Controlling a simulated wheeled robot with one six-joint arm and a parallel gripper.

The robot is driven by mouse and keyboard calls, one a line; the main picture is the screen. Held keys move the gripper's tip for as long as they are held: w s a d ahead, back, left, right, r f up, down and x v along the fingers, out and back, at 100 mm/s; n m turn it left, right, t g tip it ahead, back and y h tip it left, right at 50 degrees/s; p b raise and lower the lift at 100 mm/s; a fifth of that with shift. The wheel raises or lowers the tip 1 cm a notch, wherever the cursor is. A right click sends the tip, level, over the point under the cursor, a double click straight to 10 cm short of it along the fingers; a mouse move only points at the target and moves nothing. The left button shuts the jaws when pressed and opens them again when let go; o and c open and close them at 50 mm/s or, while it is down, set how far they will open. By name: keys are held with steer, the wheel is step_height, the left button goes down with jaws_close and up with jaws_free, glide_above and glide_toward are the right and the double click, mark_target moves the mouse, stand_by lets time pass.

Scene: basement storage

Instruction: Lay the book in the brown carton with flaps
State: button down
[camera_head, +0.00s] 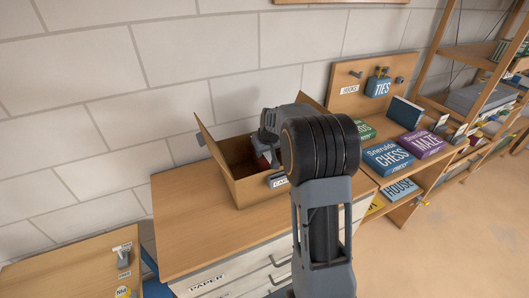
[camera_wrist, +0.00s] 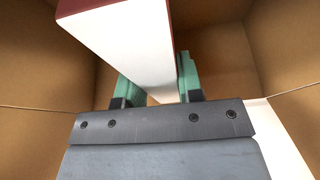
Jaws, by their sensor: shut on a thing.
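The brown carton with flaps (camera_head: 234,187) stands open on the wooden top of a drawer cabinet. My gripper (camera_wrist: 155,95) is inside the carton's opening, seen in the wrist view with brown cardboard walls around it. Its green fingers are shut on the book (camera_wrist: 128,45), which shows a white page edge and a dark red cover edge. In the head view the book (camera_head: 265,160) is mostly hidden behind my gripper and wrist. I cannot tell whether the book touches the carton floor.
The cabinet top (camera_head: 185,215) is clear to the left of the carton. Game boxes such as the blue chess box (camera_head: 388,158) and purple maze box (camera_head: 421,144) lie on a shelf unit to the right. A white block wall (camera_head: 120,80) stands close behind.

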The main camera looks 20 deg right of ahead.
steer(key=shift+f, duration=0.35)
steer(key=shift+f, duration=0.1)
steer(key=c, duration=0.8)
jaws_free()
